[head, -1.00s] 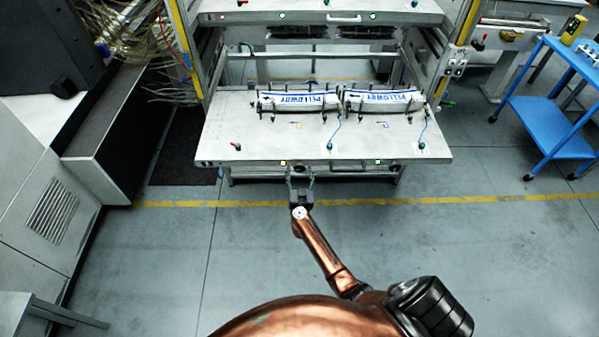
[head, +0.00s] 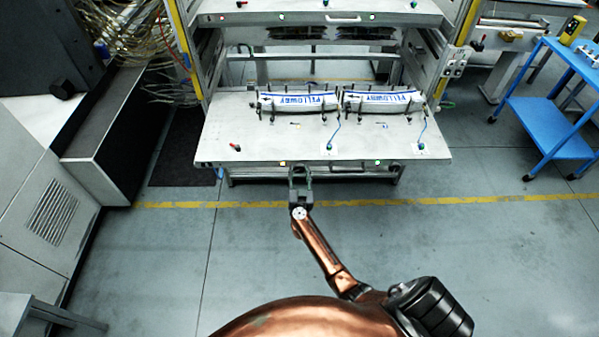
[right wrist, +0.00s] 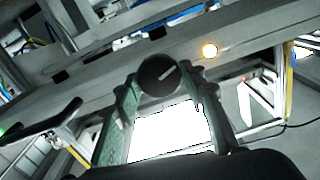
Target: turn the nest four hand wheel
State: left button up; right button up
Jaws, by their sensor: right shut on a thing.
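My right gripper (head: 300,180) is at the front edge of the lower shelf (head: 225,125). In the right wrist view its two green-padded fingers (right wrist: 168,85) stand on either side of a dark round hand wheel (right wrist: 158,75) with a pale line on its face, and are shut on it. In the head view the wheel is mostly hidden by the gripper. I can read no nest number on it. Two white strips with blue lettering, the left strip (head: 297,103) and the right strip (head: 383,102), lie in holders on the shelf. My left gripper is not in view.
A lit amber lamp (right wrist: 210,50) sits just right of the wheel in the right wrist view. A green lamp (head: 378,162) shows farther right on the shelf edge. A blue trolley (head: 550,120) stands at the right. The floor in front is clear.

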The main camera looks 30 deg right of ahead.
jog(key=m+p, duration=0.1)
jog(key=m, duration=0.5)
jog(key=shift+f+m, duration=0.1)
jog(key=shift+m, duration=0.2)
jog(key=m, duration=0.2)
jog(key=shift+m, duration=0.4)
jog(key=m, duration=0.4)
jog(key=shift+d+f+m+b, duration=0.1)
jog(key=shift+m+b, duration=0.55)
jog(key=shift+m, duration=1.55)
jog(key=shift+s, duration=0.1)
